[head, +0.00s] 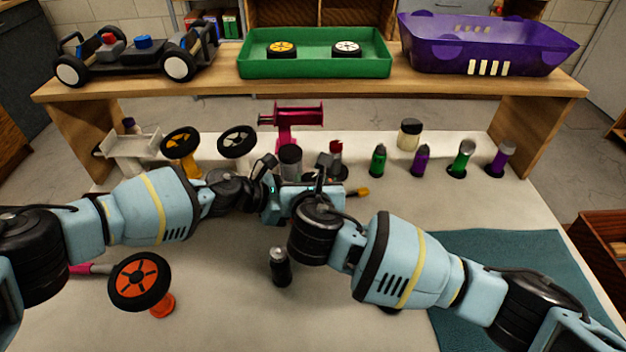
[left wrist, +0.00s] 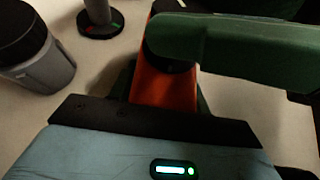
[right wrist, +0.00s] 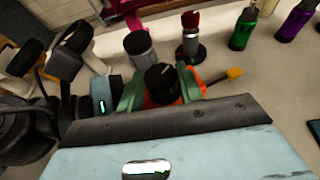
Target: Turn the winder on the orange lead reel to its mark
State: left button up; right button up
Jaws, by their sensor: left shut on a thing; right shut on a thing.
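The orange lead reel (left wrist: 165,88) shows in the left wrist view as an orange body between my left gripper's (left wrist: 162,100) green fingers, which are shut on it. In the right wrist view, a round black winder (right wrist: 162,84) sits on top of the orange body. My right gripper's (right wrist: 160,88) green fingers are shut around this winder from both sides. In the head view both grippers meet at the middle of the table and hide most of the reel. I cannot make out the mark.
A grey canister (right wrist: 139,46) and a red-capped bottle (right wrist: 191,36) stand close behind the grippers. A yellow-tipped tool (head: 358,191) lies to their right. A teal mat (head: 500,255) lies right.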

jog(key=shift+a+f+m+g+h, duration=0.1)
jog(key=shift+a+m+g+h, duration=0.05)
jog(key=shift+m+h, duration=0.7)
jog(key=shift+a+f+m+g+h, duration=0.1)
jog(key=shift+m+g+h, duration=0.05)
jog(key=shift+m+h, duration=0.7)
jog(key=shift+d+h, duration=0.1)
jog(key=shift+h, duration=0.4)
jog(key=o, duration=1)
jog(key=shift+w+r, duration=0.1)
jog(key=shift+r, duration=0.1)
jog(key=v, duration=1.2)
